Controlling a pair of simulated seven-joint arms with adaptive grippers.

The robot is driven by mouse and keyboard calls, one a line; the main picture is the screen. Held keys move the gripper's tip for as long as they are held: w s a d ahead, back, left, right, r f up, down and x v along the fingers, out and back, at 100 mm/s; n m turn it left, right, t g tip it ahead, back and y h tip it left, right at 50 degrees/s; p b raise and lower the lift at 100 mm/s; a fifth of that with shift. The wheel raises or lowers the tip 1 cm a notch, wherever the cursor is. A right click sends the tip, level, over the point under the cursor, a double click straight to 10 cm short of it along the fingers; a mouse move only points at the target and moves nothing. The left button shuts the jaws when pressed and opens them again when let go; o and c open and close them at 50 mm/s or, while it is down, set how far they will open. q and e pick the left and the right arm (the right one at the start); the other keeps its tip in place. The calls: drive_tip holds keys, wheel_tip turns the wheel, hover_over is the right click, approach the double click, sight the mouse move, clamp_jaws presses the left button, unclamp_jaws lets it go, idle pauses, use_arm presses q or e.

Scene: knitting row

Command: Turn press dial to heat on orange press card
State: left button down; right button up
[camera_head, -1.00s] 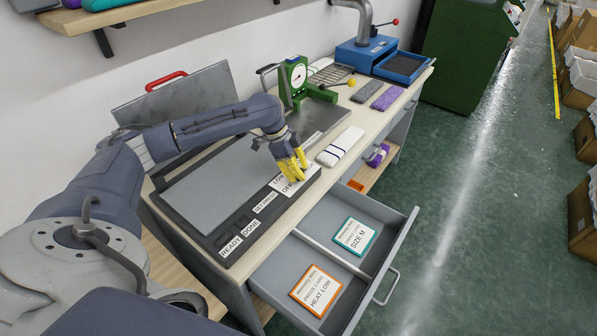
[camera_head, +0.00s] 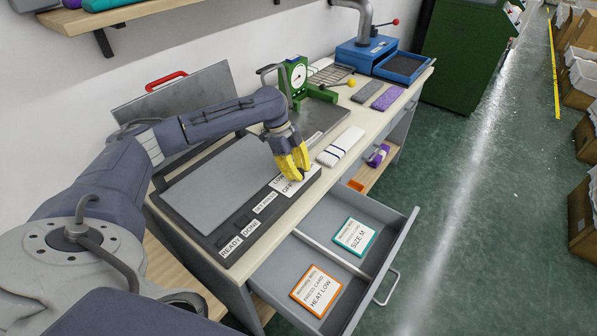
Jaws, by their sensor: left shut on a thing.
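The press (camera_head: 222,185) lies open on the bench, a flat grey plate in a dark frame with its lid raised behind. Labels along its front edge read READY, DONE, OFF and LOW. My left gripper (camera_head: 293,175) has yellow fingers and is shut at the dial's place by the OFF and LOW labels; the dial itself is hidden by the fingers. The orange press card (camera_head: 316,291) lies in the open drawer and reads HEAT LOW. A teal-edged card (camera_head: 354,237) reading SIZE M lies in the drawer's other compartment. My right gripper is not in view.
The open drawer (camera_head: 289,262) juts out below the press. A white folded piece (camera_head: 341,146), a green gauge stand (camera_head: 297,78), grey and purple pieces (camera_head: 388,97) and a blue machine (camera_head: 366,54) stand farther along the bench.

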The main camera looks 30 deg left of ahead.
use_arm(q)
drive_tip(key=shift+d, duration=0.15)
drive_tip(key=c, duration=1.1)
unclamp_jaws()
drive_tip(key=shift+o, duration=0.2)
drive_tip(key=v, duration=1.2)
